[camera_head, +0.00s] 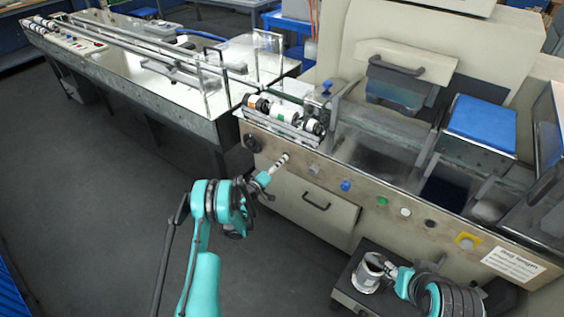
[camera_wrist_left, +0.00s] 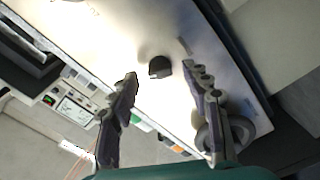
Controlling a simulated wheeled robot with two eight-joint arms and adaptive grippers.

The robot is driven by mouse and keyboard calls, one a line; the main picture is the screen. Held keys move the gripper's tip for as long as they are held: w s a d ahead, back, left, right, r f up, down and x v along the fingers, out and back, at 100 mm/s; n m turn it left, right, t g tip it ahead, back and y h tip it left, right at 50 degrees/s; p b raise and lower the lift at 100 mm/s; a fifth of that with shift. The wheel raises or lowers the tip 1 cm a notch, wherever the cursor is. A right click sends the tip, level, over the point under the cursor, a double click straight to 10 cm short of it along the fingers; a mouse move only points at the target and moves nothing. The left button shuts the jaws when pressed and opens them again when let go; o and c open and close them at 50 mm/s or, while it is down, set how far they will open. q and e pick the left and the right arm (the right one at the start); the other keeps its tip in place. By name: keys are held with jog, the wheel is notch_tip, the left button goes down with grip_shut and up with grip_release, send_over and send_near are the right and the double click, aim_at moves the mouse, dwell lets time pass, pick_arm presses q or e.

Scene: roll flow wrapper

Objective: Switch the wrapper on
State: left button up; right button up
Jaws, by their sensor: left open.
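The wrapper (camera_head: 400,130) is the large beige machine at right in the head view, with a row of controls along its front panel (camera_head: 330,178). The knob looks a little beyond the fingertips; contact is not visible. My right gripper (camera_head: 388,268) is beside a grey metal cylinder; its jaws are unclear.
A drawer handle (camera_head: 316,202) projects below. The grey cylinder (camera_head: 367,275) stands on a low box. A long conveyor (camera_head: 150,65) extends left; open floor lies left of my arm.

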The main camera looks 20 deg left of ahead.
pick_arm(q)
jog(key=v, duration=0.5)
jog(key=shift+s+a, duration=0.1)
jog(key=shift+s, duration=0.2)
jog(key=shift+r, duration=0.1)
jog(key=s+d+r+m+g, duration=0.1)
jog(key=d+r+m+g, duration=0.35)
jog(key=r, duration=0.75)
jog(key=s+d+r+g, duration=0.2)
jog(key=s+d+r, duration=0.5)
jog(key=s+r, duration=0.15)
jog(key=s+a+m+g+y, duration=0.1)
jog(key=s+y, duration=0.2)
jog(key=s, duration=1.2)
jog(key=s+a+m+g+y, duration=0.2)
jog(key=s+y, duration=0.1)
jog(key=s, duration=1.3)
